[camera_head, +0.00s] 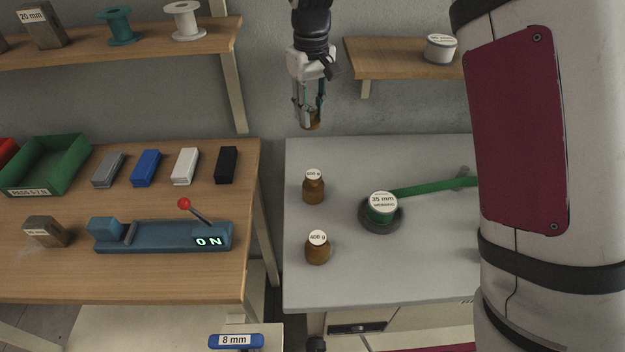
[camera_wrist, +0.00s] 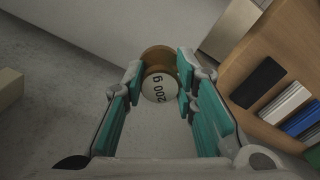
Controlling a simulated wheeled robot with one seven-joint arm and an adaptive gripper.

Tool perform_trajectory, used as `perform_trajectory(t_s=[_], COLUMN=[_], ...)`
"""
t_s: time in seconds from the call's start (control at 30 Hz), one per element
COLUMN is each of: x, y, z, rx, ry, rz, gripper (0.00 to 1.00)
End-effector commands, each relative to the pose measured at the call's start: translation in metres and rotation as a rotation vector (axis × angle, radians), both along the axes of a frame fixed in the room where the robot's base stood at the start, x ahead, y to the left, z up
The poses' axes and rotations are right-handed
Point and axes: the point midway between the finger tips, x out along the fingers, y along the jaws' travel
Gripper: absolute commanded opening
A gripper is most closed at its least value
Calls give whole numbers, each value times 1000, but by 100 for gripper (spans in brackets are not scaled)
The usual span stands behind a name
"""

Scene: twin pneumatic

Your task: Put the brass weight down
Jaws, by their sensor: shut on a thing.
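My gripper (camera_head: 309,112) hangs pointing down in front of the wall, above the back left edge of the grey table (camera_head: 420,285). It is shut on a brass weight (camera_head: 311,121), held clear of the table. In the wrist view the weight (camera_wrist: 158,87) sits between the teal finger pads, its white label reading 200 g. Two similar brass weights stand upright on the grey table: one (camera_head: 314,190) at the back left with a label too small to read surely, and one (camera_head: 318,251) labelled 400 g nearer the front.
A dark round dish (camera_head: 367,217) with a green handle and a "35 mm" piece (camera_head: 382,203) lies mid-table. A wooden shelf (camera_head: 395,70) is right of my gripper. The wooden bench (camera_head: 150,285) at left holds coloured blocks and a lever device (camera_head: 165,237) showing ON. A gap separates the tables.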

Motion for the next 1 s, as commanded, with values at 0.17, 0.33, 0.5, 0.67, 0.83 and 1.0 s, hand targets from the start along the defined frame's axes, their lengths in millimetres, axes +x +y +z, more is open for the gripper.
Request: perform_trajectory(t_s=[0.17, 0.33, 0.5, 0.67, 0.83, 1.0], x=[-2, -1, -1, -1, 0, 0], y=[0, 0, 0, 0, 0, 0], z=[-29, -54, -65, -86, -99, -98], rx=[-2, -1, 0, -2, -1, 0], ry=[5, 3, 2, 5, 1, 0], rz=[0, 0, 0, 0, 0, 0], gripper=[0, 0, 0, 0, 0, 0])
